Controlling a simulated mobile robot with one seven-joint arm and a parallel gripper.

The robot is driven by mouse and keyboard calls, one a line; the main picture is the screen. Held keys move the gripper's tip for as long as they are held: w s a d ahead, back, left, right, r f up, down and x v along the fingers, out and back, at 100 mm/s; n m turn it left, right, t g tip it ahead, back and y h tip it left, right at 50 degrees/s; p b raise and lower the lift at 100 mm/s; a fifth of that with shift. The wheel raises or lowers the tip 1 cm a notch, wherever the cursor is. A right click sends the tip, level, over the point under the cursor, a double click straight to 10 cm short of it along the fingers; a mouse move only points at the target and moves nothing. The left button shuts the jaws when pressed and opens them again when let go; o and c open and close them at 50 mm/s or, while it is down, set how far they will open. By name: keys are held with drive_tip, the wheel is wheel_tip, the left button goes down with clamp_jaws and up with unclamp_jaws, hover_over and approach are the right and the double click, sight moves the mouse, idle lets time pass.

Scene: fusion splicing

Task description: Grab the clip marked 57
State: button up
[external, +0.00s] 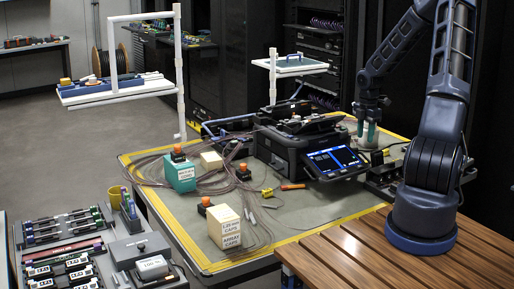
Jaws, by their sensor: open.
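No marking 57 is legible in the external view, so I cannot tell which item is that clip. Small black pieces with white labels (78,262) lie in the tray at the lower left, their print too small to read. Small orange-and-black pieces sit on the teal box (180,177), on the cream box (224,229) and on the mat. My gripper (367,134) points down at the right of the black splicer (290,143), its teal-tipped fingers apart. I see nothing between them. What lies directly below the fingertips is partly hidden by dark equipment.
The mat (300,219) has a yellow border and carries loose cables (207,181). The splicer's tilted screen (337,161) stands near my gripper. A raised white shelf (115,91) stands at the left.

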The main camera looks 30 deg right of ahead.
wheel_tip(320, 180, down, 10)
drive_tip(key=shift+s+f, duration=0.15)
drive_tip(key=shift+f, duration=0.1)
clamp_jaws()
idle(0.5)
